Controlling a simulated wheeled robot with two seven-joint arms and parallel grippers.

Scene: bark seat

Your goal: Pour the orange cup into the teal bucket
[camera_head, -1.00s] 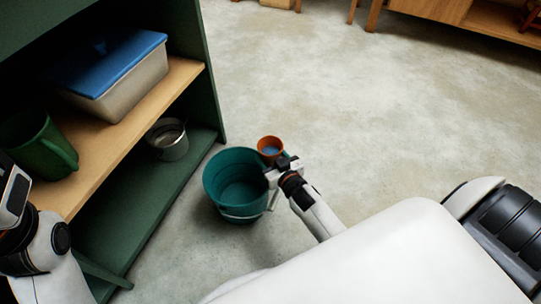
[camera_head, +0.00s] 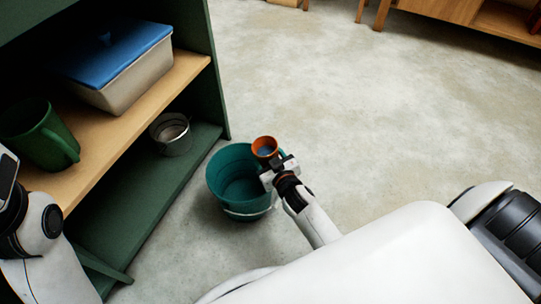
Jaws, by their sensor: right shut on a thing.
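The orange cup (camera_head: 265,147) is held by my right gripper (camera_head: 277,165) at the upper right rim of the teal bucket in the picture. The cup's mouth faces up toward the camera, with a bluish content inside. It looks slightly tilted toward the bucket. The teal bucket (camera_head: 226,178) stands upright on the floor, its pale handle hanging at the front. Its visible inside looks empty. My right gripper is shut on the cup and hides part of the bucket's right rim. Of my left arm, only part shows at the left edge; its fingertips are out of view.
A green shelf (camera_head: 150,215) stands left of the bucket. It holds a green mug (camera_head: 42,135), a lidded box (camera_head: 130,75) and a small metal pail (camera_head: 172,136). Open concrete floor (camera_head: 380,120) lies right and beyond. A wooden cabinet (camera_head: 450,10) is at the back.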

